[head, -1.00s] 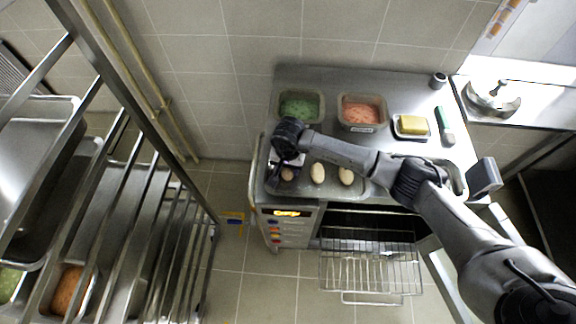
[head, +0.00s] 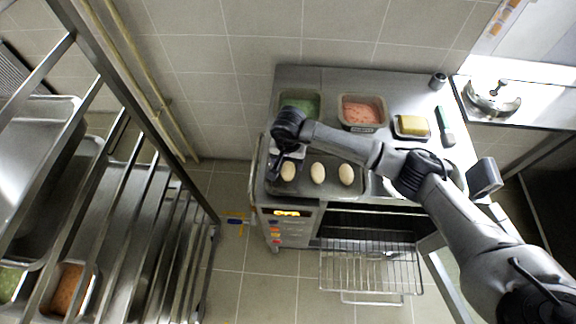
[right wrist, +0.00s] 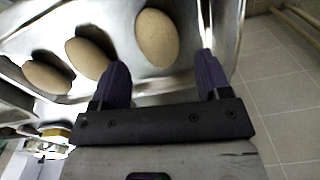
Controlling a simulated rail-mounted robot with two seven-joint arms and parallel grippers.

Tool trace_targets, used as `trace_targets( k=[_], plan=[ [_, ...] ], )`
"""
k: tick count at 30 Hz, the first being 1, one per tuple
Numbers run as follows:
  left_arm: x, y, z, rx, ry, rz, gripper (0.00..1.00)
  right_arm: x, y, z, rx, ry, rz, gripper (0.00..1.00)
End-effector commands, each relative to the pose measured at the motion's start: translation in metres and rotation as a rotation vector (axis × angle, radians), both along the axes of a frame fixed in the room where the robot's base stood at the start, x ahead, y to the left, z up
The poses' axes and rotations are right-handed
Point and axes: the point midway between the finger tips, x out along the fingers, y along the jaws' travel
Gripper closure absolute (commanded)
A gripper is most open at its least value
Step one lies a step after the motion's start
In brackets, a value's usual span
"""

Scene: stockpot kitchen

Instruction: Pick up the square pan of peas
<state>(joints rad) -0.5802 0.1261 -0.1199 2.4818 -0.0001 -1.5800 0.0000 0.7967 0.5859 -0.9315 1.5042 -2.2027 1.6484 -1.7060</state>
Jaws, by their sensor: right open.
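A square metal pan of green peas (head: 300,104) sits at the back left of the steel worktop, partly hidden by my right arm. My right gripper (head: 277,168) points down in front of that pan, over the left end of a tray of eggs (head: 333,187). In the right wrist view the gripper (right wrist: 160,65) is open, with nothing between its fingers. One egg (right wrist: 157,38) lies just beyond the fingertips. The pan of peas is not in the right wrist view. My left gripper is not in view.
A pan of pinkish-orange food (head: 362,111), a small dish with a yellow block (head: 412,126) and a green-handled brush (head: 445,127) are on the worktop. The oven below is open with its rack (head: 370,268) out. A metal shelf rack stands at the left.

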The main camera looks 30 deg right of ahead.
Motion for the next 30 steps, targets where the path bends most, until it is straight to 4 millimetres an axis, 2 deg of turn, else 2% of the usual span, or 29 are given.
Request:
trace_targets(
  k=[6,15,26,28,30],
  plan=[
    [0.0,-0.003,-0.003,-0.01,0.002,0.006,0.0,0.002,-0.002,0.046,-0.001,-0.004,0.0,0.3],
    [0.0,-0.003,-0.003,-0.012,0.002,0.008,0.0,0.002,-0.002,0.087,0.0,-0.001,0.0,0.3],
    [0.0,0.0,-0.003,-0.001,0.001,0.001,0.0,0.001,-0.001,0.099,0.001,0.0,0.0,0.3],
    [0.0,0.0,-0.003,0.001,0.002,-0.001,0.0,0.0,0.004,0.096,0.024,0.001,-0.002,0.3],
    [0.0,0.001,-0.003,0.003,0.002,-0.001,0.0,-0.005,0.02,0.09,0.092,-0.001,-0.007,0.3]
  ],
)
